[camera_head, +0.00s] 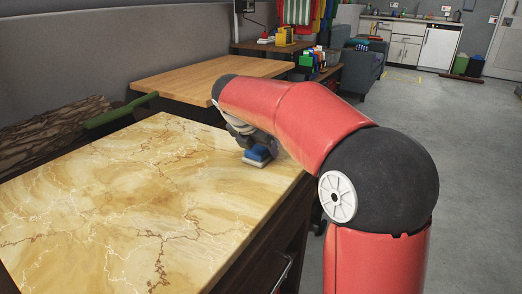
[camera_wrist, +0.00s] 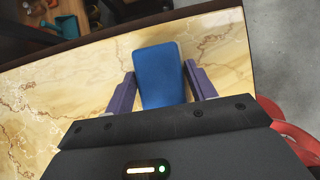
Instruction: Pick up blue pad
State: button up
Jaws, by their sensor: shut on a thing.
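The blue pad (camera_head: 257,155) is at the far right part of the marble-topped table (camera_head: 120,210) in the head view. In the wrist view the blue pad (camera_wrist: 161,75) lies between the two fingers of my gripper (camera_wrist: 160,88). My gripper is shut on the pad, one finger along each side. In the head view my gripper (camera_head: 252,145) is partly hidden by my red arm. I cannot tell whether the pad touches the tabletop or is just above it.
The marble top is otherwise clear. A green-handled item (camera_head: 120,110) lies at its far left edge, near a brown log-like thing (camera_head: 55,130). A wooden table (camera_head: 200,80) stands behind. Open grey floor (camera_head: 470,180) is to the right.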

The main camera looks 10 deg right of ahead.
jog(key=shift+r, duration=0.1)
notch_tip(320, 180, up, 20)
jog(key=p, duration=0.4)
